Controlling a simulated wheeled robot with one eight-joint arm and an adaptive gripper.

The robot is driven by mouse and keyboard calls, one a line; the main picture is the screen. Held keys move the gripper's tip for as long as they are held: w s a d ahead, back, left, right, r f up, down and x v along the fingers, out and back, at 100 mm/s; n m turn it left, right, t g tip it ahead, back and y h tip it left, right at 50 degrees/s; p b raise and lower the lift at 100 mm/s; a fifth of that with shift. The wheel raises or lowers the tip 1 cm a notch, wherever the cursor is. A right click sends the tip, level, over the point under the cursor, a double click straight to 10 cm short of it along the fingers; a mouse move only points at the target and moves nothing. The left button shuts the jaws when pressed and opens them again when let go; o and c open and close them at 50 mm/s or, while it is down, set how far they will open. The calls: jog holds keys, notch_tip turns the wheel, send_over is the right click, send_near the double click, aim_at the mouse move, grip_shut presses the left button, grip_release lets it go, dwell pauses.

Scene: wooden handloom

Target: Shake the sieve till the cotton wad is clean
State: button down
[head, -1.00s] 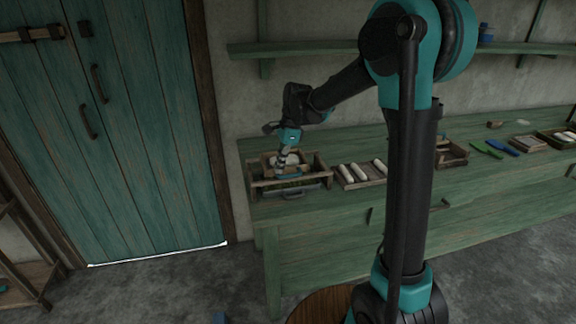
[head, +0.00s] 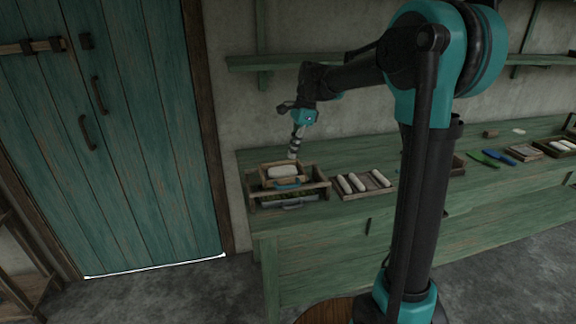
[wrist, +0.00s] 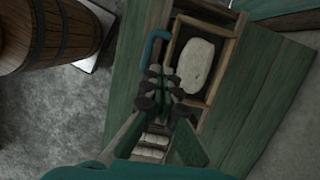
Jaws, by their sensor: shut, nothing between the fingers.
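The sieve (head: 268,181) is a small wooden frame with a blue handle (head: 287,185), resting in a larger wooden box (head: 318,184) at the left end of the green bench. The cotton wad (head: 283,171) is a whitish oval lump lying in the sieve, and it also shows in the wrist view (wrist: 195,65). No dark specks can be made out on it at this size. My gripper (head: 292,155) is shut and empty, just above the wad and handle in the head view. In the wrist view the blue handle (wrist: 150,48) lies beyond the fingertips.
A tray of white rolls (head: 366,186) stands right of the box. Green and blue tools (head: 492,158) lie farther right on the bench (head: 330,225). A shelf (head: 290,60) runs along the wall above. A barrel (wrist: 50,35) shows in the wrist view.

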aim_at(289, 186)
jog(key=c, duration=2.3)
grip_release()
jog(key=shift+v, duration=1)
jog(key=shift+o, duration=1.3)
jog(key=shift+s+r, duration=0.1)
jog(key=shift+r, duration=0.15)
jog(key=o, duration=0.5)
jog(key=s+r+t, duration=0.1)
jog(key=s, duration=0.1)
jog(key=s+r+t+h, duration=0.1)
jog(key=s+r, duration=0.1)
jog(key=s+r+t+h, duration=0.1)
jog(key=s, duration=0.1)
jog(key=shift+a+r, duration=0.3)
jog(key=shift+a, duration=0.1)
jog(key=shift+c, duration=0.2)
jog(key=w+f, duration=0.1)
jog(key=f, duration=0.4)
jog(key=w+f, duration=0.1)
jog(key=f, duration=0.5)
jog(key=a+f, duration=0.1)
jog(key=f, duration=0.5)
jog(key=shift+w, duration=0.4)
jog(key=shift+c, duration=0.2)
grip_shut()
